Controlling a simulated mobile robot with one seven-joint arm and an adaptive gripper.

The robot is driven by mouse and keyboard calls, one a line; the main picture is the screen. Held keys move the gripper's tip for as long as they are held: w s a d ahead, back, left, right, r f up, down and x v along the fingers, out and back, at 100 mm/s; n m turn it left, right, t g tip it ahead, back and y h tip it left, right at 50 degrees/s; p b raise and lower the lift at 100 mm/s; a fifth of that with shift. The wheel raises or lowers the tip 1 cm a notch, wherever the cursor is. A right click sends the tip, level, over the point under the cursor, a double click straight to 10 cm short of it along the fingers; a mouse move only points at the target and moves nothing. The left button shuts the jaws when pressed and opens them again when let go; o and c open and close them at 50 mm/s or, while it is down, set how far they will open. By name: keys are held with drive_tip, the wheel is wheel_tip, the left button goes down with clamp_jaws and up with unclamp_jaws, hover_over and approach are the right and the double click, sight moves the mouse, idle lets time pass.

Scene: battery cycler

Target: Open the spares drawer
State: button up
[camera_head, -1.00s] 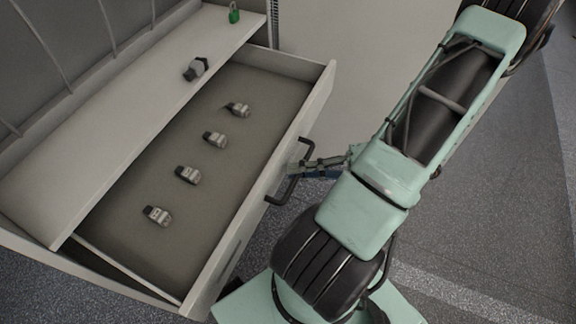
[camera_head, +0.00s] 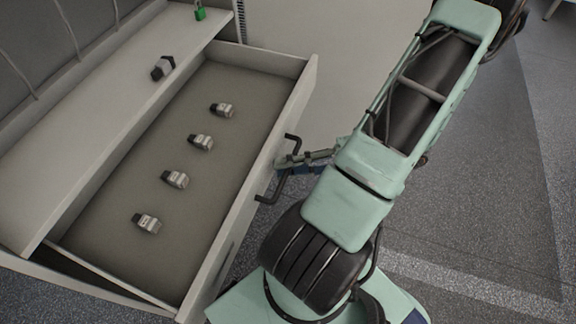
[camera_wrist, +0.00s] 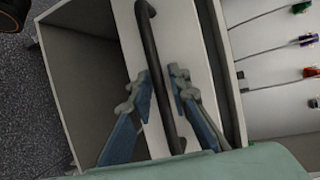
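The spares drawer (camera_head: 237,222) is pulled well out from under a white shelf, its grey floor exposed. Its dark bar handle (camera_head: 270,190) is on the front panel and also runs down the middle of the wrist view (camera_wrist: 160,60). My gripper (camera_head: 282,165) is at the handle. In the wrist view my gripper (camera_wrist: 163,85) has one finger on each side of the bar. The fingers are apart, with a gap showing beside the bar, so it straddles the handle without a visible clamp.
Several small grey-and-black parts (camera_head: 175,179) lie in a row in the drawer. A dark-and-grey part (camera_head: 163,67) and a green item (camera_head: 199,11) are on the shelf (camera_head: 95,125). Speckled floor (camera_head: 480,190) is open at the right.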

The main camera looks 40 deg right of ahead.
drive_tip(key=shift+o, duration=0.7)
drive_tip(key=v, duration=1.2)
drive_tip(key=shift+w, duration=0.1)
